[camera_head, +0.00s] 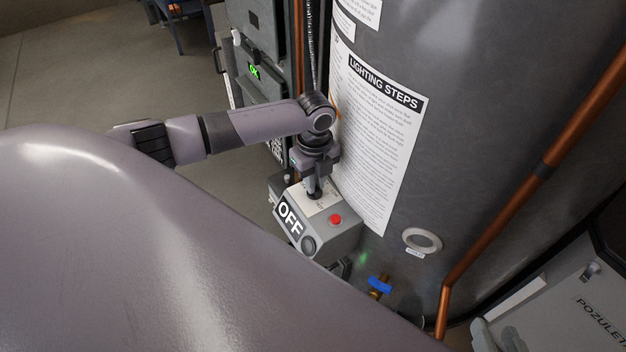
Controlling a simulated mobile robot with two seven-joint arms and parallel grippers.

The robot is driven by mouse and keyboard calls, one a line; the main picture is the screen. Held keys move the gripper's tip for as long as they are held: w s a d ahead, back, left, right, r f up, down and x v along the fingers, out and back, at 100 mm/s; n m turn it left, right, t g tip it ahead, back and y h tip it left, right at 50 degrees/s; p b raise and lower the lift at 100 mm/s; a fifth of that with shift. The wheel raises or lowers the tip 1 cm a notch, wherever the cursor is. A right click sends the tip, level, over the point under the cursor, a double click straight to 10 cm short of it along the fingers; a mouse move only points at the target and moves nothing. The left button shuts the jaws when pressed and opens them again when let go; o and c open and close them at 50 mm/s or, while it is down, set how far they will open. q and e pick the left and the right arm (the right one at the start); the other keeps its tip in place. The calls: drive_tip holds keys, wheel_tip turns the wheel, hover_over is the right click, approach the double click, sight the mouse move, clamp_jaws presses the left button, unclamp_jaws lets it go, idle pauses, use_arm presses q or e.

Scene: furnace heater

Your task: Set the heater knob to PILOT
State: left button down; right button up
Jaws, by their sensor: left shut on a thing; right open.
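The heater's grey control box (345,240) sits at the lower front of the tank. Its slanted front has a big OFF label (290,220) and a dark round part. A red button (335,219) is on its top. My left gripper (315,190) points down onto the white top plate of the box, left of the red button. It is shut on the knob, which is mostly hidden between the fingers. The knob's pointer and the plate's small markings cannot be read. My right gripper is not in view.
The big grey tank (460,120) with a LIGHTING STEPS sheet (375,140) stands right behind the box. A blue-handled valve (379,284) and a copper pipe (540,185) are to the right. My own large arm link covers the lower left.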

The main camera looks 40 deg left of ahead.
use_arm(q)
drive_tip(key=shift+r+m+p, duration=0.1)
drive_tip(key=shift+m+p, duration=0.35)
drive_tip(key=shift+m, duration=0.45)
drive_tip(key=shift+s+a+r+m, duration=0.1)
drive_tip(key=shift+s+r+m, duration=0.05)
drive_tip(key=shift+m, duration=1.15)
drive_tip(key=shift+w+m+p, duration=0.2)
drive_tip(key=shift+m+p, duration=0.35)
drive_tip(key=shift+m, duration=1.75)
drive_tip(key=shift+w, duration=0.1)
drive_tip(key=m, duration=0.2)
drive_tip(key=shift+m, duration=1.3)
